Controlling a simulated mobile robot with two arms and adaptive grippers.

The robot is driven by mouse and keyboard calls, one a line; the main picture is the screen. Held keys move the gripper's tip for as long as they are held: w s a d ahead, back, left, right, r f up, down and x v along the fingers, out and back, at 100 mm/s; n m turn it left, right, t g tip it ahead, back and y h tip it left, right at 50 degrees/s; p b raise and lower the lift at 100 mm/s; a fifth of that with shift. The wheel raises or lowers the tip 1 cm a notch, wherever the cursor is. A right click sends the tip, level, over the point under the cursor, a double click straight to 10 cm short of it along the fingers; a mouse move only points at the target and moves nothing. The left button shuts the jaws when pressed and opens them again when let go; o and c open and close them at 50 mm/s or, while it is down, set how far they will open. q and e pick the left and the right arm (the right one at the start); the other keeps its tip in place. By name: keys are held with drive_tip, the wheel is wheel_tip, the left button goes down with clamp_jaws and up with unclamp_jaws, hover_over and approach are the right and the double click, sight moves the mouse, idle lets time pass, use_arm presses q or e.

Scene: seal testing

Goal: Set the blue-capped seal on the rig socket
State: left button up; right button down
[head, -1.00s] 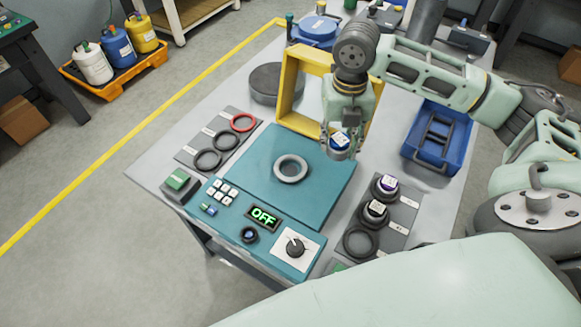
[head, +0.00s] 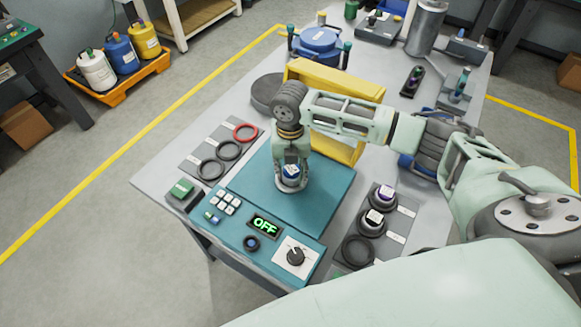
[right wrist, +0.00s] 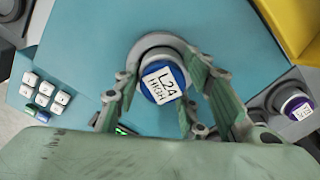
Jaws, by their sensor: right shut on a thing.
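The blue-capped seal (head: 292,170) is held upright in my right gripper (head: 291,180), above or on the socket in the middle of the teal rig (head: 325,205). In the right wrist view the blue cap (right wrist: 164,82) carries a white label reading L24 HIGH and sits between the two green fingers. The grey socket ring (right wrist: 158,42) shows behind the seal there, mostly covered by it. I cannot tell whether the seal touches the socket. In the head view the gripper and seal hide the socket. My left gripper is not in view.
Right of the rig, a grey rack holds a purple-capped seal (head: 386,194), a white-labelled seal (head: 374,219) and an empty ring (head: 358,251). A yellow frame (head: 345,84) stands close behind my gripper. The rig's display (head: 265,224) reads OFF.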

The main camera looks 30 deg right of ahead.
sight(290, 169)
drive_tip(key=shift+f, duration=0.15)
drive_tip(key=shift+f, duration=0.2)
drive_tip(key=c, duration=1.1)
unclamp_jaws()
wheel_tip(290, 169, up, 12)
drive_tip(key=b, duration=0.2)
drive_tip(key=shift+r, duration=0.2)
